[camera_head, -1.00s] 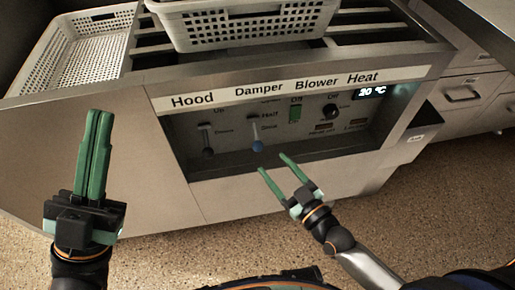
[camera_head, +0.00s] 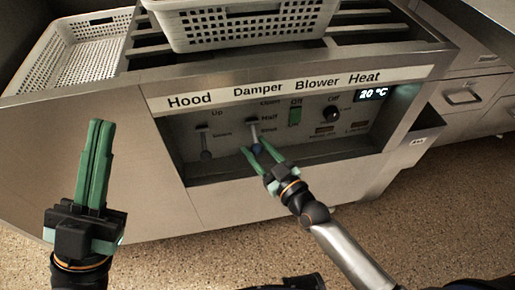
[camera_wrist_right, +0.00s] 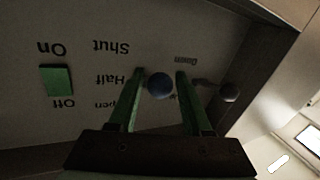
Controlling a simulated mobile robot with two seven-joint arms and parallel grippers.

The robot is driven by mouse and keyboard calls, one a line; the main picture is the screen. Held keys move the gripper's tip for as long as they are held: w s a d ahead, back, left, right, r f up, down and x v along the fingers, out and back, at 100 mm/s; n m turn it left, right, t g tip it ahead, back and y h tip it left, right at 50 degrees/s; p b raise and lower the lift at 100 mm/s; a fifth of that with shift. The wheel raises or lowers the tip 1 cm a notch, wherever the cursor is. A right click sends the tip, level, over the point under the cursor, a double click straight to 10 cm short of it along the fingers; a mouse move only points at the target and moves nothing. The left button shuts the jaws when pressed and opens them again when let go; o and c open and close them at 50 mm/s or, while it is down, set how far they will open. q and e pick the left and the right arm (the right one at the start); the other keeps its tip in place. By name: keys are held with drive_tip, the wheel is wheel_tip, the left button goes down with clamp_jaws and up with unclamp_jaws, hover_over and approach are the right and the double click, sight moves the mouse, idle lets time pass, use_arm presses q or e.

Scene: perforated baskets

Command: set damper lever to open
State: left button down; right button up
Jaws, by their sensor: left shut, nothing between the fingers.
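The damper lever (camera_head: 255,133) is on the recessed control panel under the "Damper" label and ends in a blue ball knob (camera_head: 256,149). In the right wrist view the blue knob (camera_wrist_right: 160,86) sits between the two fingers (camera_wrist_right: 160,76), with only narrow gaps; contact cannot be told. My left gripper (camera_head: 97,124) is shut and empty, pointing up at the left, away from the panel.
The hood lever (camera_head: 206,143) is left of the damper lever; its dark knob (camera_wrist_right: 230,92) shows close beside a finger. A green blower switch (camera_head: 295,116) and heat dial (camera_head: 331,113) are to the right. White perforated baskets (camera_head: 245,30) stand on the counter above.

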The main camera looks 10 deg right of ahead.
clamp_jaws()
idle(1.1)
